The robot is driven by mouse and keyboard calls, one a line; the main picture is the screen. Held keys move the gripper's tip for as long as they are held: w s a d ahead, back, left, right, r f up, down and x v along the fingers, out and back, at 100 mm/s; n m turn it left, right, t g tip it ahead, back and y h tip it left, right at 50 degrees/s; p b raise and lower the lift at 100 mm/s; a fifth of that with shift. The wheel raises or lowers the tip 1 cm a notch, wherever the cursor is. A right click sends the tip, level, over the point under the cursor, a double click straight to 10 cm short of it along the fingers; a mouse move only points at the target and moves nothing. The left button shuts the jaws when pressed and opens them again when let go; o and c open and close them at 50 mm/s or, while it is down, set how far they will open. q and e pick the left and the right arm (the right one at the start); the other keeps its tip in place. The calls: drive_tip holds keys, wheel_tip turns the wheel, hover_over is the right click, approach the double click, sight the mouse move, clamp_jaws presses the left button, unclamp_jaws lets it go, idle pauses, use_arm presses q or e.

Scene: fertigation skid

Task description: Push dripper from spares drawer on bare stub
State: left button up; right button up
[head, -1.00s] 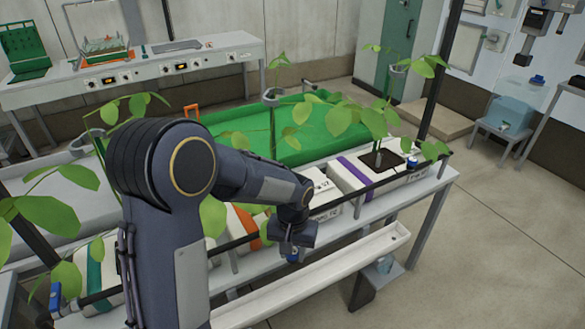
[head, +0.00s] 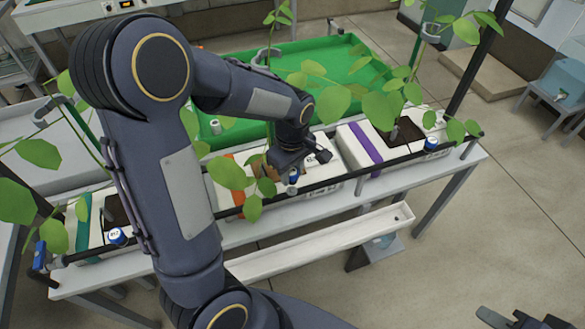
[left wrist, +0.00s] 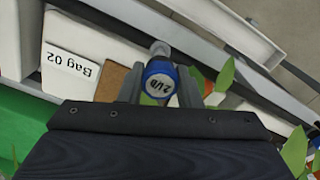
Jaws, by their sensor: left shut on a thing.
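My left gripper (head: 292,172) is shut on a dripper (head: 293,178) with a blue rim and white top. In the left wrist view the dripper (left wrist: 160,82) sits between the two fingers, its marked top facing the camera. A pale round-ended piece (left wrist: 160,48) shows just beyond it; I cannot tell whether it is the bare stub or part of the dripper. The gripper is at the black pipe (head: 325,183) in front of the middle bag (left wrist: 75,66), labelled Bag 02. My right gripper (head: 520,319) is partly in view at the bottom right; its jaw gap is unclear. The spares drawer is not identifiable.
Other blue-and-white drippers sit along the pipe, at left (head: 117,237) and right (head: 431,144). Leafy plants (head: 383,105) overhang the bags. A white gutter (head: 325,240) runs below the bench front. A green tray (head: 340,62) lies behind.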

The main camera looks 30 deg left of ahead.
sight(292, 188)
use_arm(q)
drive_tip(key=shift+f+b, duration=0.35)
drive_tip(key=shift+f, duration=0.35)
drive_tip(key=shift+f+b, duration=0.45)
drive_tip(key=shift+f, duration=0.1)
drive_tip(key=shift+f, duration=0.1)
idle(0.6)
drive_tip(key=shift+f+b, duration=0.3)
drive_tip(key=shift+f+b, duration=0.35)
drive_tip(key=shift+f, duration=0.25)
idle(1.1)
idle(0.4)
drive_tip(key=o, duration=0.8)
